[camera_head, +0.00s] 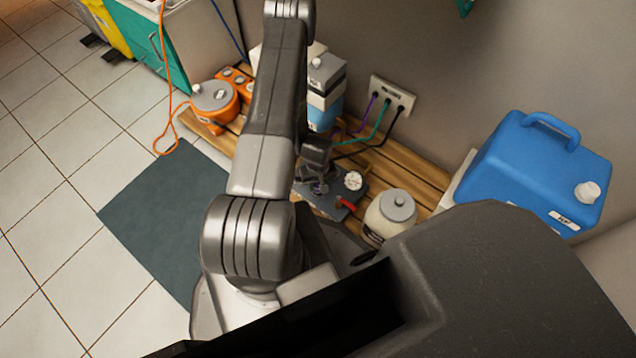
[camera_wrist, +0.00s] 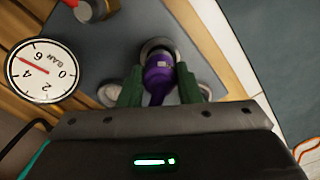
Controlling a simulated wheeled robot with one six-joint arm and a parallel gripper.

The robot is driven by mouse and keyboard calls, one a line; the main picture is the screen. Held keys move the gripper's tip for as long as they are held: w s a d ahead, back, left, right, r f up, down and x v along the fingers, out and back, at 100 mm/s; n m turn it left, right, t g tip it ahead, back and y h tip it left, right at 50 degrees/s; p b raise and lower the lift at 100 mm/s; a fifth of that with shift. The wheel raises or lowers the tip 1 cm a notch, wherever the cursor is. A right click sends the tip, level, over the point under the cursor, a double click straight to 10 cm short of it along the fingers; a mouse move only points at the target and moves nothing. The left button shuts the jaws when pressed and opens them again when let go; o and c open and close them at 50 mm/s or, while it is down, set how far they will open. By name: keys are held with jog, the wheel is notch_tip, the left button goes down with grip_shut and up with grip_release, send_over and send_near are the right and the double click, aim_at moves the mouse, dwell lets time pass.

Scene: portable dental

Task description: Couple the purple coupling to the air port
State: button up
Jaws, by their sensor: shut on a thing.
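The purple coupling (camera_wrist: 158,72) is between the two green fingers of my gripper (camera_wrist: 159,84) in the wrist view. My gripper is shut on it. Its far end meets a round metal ring, the port (camera_wrist: 155,44), on a dark grey plate (camera_wrist: 118,38). The coupling covers part of the ring, and I cannot tell how deep it sits. In the head view, my gripper (camera_head: 318,178) is low over the same plate (camera_head: 322,205), with a small purple spot showing near it. The port is hidden there.
A pressure gauge (camera_wrist: 42,70) marked BAR is beside the port. A red lever (camera_head: 346,203) and a cream jar (camera_head: 391,216) are close on the right. A wall socket box (camera_head: 391,97) with cables stands behind. A blue jerrycan (camera_head: 535,172) is at right.

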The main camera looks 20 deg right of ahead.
jog(key=shift+f+b, duration=0.7)
jog(key=o, duration=1.1)
jog(key=shift+r, duration=0.1)
notch_tip(320, 180, up, 14)
jog(key=p, duration=0.5)
jog(key=shift+p, duration=0.4)
jog(key=shift+f, duration=0.2)
notch_tip(320, 180, down, 14)
jog(key=b, duration=0.6)
jog(key=shift+r+p, duration=0.4)
jog(key=shift+p, duration=0.05)
